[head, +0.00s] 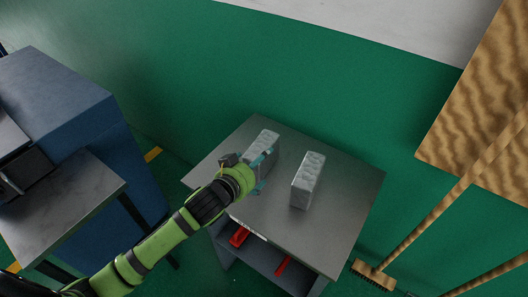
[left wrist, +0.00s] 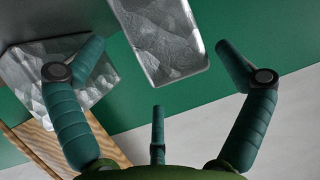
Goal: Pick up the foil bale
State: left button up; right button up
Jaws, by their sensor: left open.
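Two silvery, crinkled foil bales stand on the grey metal table. The left bale (head: 262,144) is partly hidden behind my left gripper (head: 262,172); the right bale (head: 308,180) stands clear, to the gripper's right. My left gripper is open, with teal fingers beside the left bale. In the left wrist view its fingers (left wrist: 160,70) are spread wide. One bale (left wrist: 162,38) shows ahead between the two outer fingers, with a gap on both sides. The other bale (left wrist: 40,72) is at the left, partly behind a finger. My right gripper is in neither view.
The table (head: 345,215) has bare top around the bales and a lower shelf with red items (head: 239,237). A blue cabinet (head: 60,100) and a grey bench (head: 65,205) stand at the left. A wooden panel (head: 475,90) and broom (head: 374,275) are at the right.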

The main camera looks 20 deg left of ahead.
aim_at(267, 139)
pick_arm(q)
jog(key=shift+a+f+p+x, duration=0.1)
jog(key=shift+p+x, duration=0.15)
jog(key=shift+x, duration=1.05)
jog(key=shift+a+f+p+x, duration=0.15)
jog(key=shift+p+x, duration=0.1)
jog(key=shift+x, duration=1.1)
jog(key=shift+s, duration=0.1)
jog(key=shift+c, duration=0.4)
jog(key=shift+r, duration=0.1)
jog(key=c, duration=1.3)
